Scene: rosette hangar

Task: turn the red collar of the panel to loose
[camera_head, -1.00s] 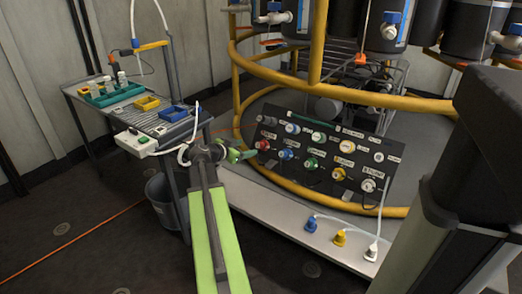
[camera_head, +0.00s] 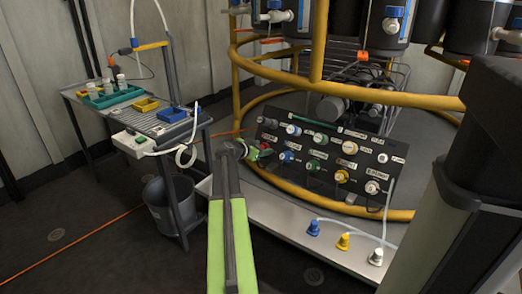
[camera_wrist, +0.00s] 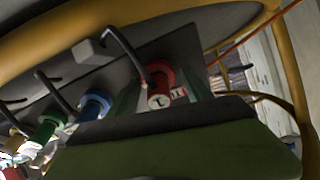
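The red collar (camera_head: 265,153) sits at the left end of the lower row on the dark sloped panel (camera_head: 322,180). In the wrist view the red collar (camera_wrist: 166,74) is a red ring around a pale cap with dark marks, just above the near finger. My gripper (camera_head: 254,151) is at the left edge of the panel, close beside the collar. In the wrist view one broad green finger with a dark edge fills the bottom. The other finger is not clear, so I cannot tell the opening or whether it touches the collar.
Blue (camera_wrist: 95,104) and green (camera_wrist: 47,127) collars stand left of the red one in the wrist view, with dark hooked stems between. A yellow rail (camera_head: 390,97) curves around the panel. A side table (camera_head: 165,128) with trays stands left. Blue, yellow and white plugs (camera_head: 343,241) stand on the white ledge.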

